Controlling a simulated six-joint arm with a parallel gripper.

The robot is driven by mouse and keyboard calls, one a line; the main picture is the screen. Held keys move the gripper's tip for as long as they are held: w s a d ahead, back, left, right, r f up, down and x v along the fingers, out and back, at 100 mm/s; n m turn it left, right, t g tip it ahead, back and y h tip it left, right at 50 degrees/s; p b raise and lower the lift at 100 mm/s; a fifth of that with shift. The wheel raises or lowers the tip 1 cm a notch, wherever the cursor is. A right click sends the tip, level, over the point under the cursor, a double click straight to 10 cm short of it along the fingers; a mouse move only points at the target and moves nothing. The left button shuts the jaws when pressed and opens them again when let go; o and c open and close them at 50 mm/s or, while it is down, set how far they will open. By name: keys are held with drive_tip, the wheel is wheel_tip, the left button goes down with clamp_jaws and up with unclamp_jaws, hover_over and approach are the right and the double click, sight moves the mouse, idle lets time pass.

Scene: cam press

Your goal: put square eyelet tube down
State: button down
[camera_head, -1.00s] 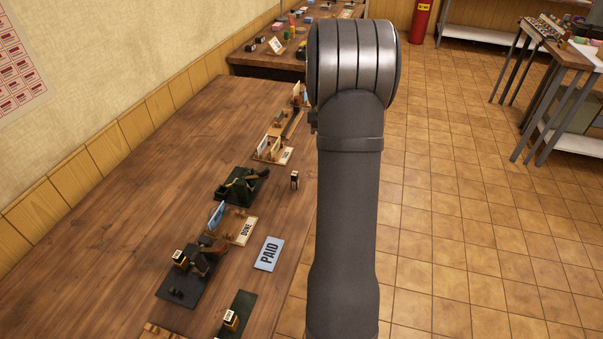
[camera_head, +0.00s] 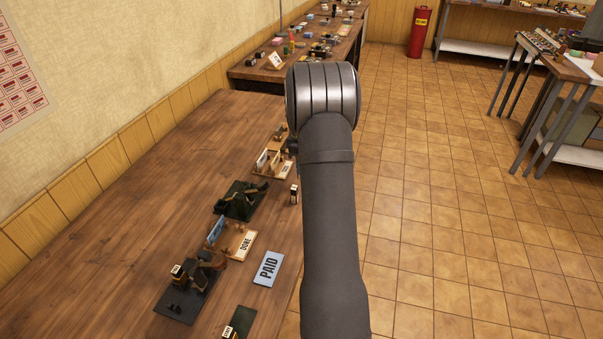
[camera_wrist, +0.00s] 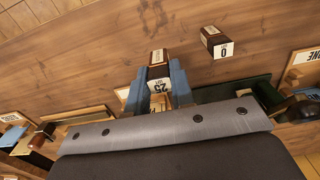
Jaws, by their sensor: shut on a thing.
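My gripper (camera_wrist: 160,74) shows in the wrist view with two blue fingers. They are shut on a small dark brown box with white printed faces (camera_wrist: 158,58), which I take to be the square eyelet tube. A white label reading 25 (camera_wrist: 159,87) shows between the fingers; I cannot tell whether it belongs to the held box. Wooden tabletop lies below and beyond the held box; I cannot tell whether they touch. In the head view my arm hides the gripper and the held thing.
A similar brown box marked 0 (camera_wrist: 223,49) stands on the table (camera_head: 130,200) right of my gripper in the wrist view. Wooden holders (camera_head: 270,163), a dark green press (camera_head: 240,199) and a blue PAID plate (camera_head: 268,269) line the table. The table's wall side is clear.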

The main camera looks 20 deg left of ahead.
drive_tip(key=shift+f, duration=1.9)
drive_tip(key=c, duration=1.3)
unclamp_jaws()
drive_tip(key=shift+f, duration=0.15)
drive_tip(key=shift+o, duration=0.2)
wheel_tip(320, 180, up, 12)
drive_tip(key=shift+r, duration=0.2)
drive_tip(key=shift+f, duration=0.1)
drive_tip(key=shift+f, duration=4.05)
